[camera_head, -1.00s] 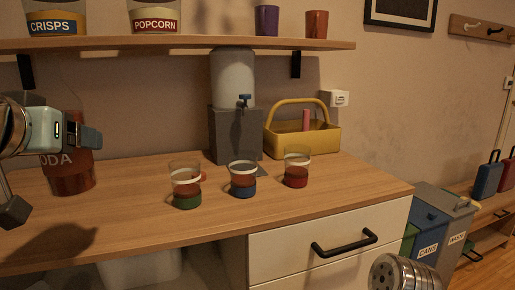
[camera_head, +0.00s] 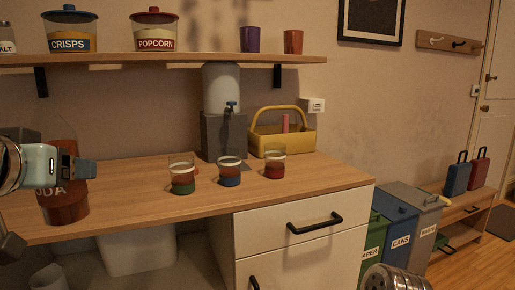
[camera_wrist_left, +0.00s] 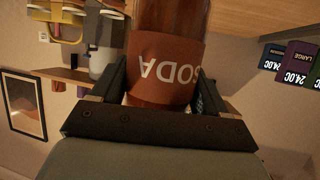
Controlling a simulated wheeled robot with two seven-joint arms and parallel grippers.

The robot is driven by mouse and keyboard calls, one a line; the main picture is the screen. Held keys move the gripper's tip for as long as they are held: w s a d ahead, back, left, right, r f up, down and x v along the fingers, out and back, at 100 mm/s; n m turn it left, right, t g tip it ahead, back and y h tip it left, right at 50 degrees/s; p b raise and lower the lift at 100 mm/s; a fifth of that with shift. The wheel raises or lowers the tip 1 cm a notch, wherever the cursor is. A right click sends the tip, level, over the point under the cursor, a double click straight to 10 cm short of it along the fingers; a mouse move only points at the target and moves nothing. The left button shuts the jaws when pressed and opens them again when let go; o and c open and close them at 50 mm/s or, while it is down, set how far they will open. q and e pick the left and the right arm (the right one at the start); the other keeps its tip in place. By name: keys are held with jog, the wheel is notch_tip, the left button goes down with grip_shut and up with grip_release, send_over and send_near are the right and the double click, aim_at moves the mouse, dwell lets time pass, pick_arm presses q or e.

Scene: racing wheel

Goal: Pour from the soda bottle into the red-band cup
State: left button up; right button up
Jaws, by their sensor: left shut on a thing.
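The soda bottle (camera_head: 64,206) is upright at the left of the counter, with brown liquid inside. Whether its base touches the counter I cannot tell. My left gripper (camera_head: 84,168) is shut around it; in the wrist view the fingers sit either side of the bottle's red-brown SODA label (camera_wrist_left: 165,70). The red-band cup (camera_head: 274,170) stands upright at the right of a row of three clear cups, well apart from the bottle. The green-band cup (camera_head: 182,187) and blue-band cup (camera_head: 230,180) stand to its left.
Behind the cups are a drink dispenser (camera_head: 222,130) and a yellow caddy (camera_head: 290,140). A shelf (camera_head: 190,60) with jars runs above. Labelled bins (camera_head: 400,228) stand right of the counter. Counter between bottle and cups is clear.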

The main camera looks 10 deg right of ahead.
pick_arm(q)
jog(key=w+d+f+m+h, duration=0.1)
jog(key=w+f, duration=0.2)
jog(key=f, duration=1.1)
jog(key=w+d+f+m+h, duration=0.1)
jog(key=w+f, duration=0.2)
jog(key=f, duration=1.1)
jog(key=w+d+f+m+h, duration=0.1)
jog(key=w+f+h, duration=0.1)
jog(key=f, duration=1.2)
jog(key=shift+w+f+m, duration=0.3)
jog(key=shift+w+m, duration=0.1)
jog(key=shift+w, duration=0.15)
